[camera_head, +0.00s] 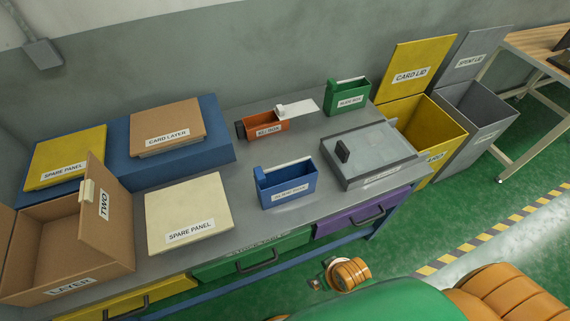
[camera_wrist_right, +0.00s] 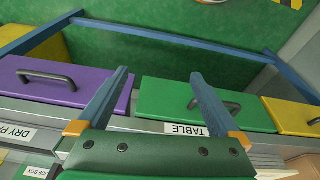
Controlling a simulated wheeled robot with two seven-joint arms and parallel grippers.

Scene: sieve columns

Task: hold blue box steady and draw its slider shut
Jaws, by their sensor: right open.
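The blue box (camera_head: 287,191) stands upright on the grey bench, near its front edge, with a label on its front. A pale strip (camera_head: 288,164) runs along its top, with a raised blue end at the left. The top looks at least partly open, but I cannot tell how far its slider is drawn. My right gripper (camera_wrist_right: 158,75) is open and empty in the right wrist view, its two blue fingers spread before the drawer fronts. It is apart from the blue box. My left gripper is not in view.
Behind the blue box are an orange box (camera_head: 266,122) with a white slide sticking out right and a green box (camera_head: 347,98). A grey lidded case (camera_head: 368,158) stands right. A cream spare panel (camera_head: 187,209) lies left. Purple (camera_head: 360,214) and green (camera_head: 250,257) drawers are below.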

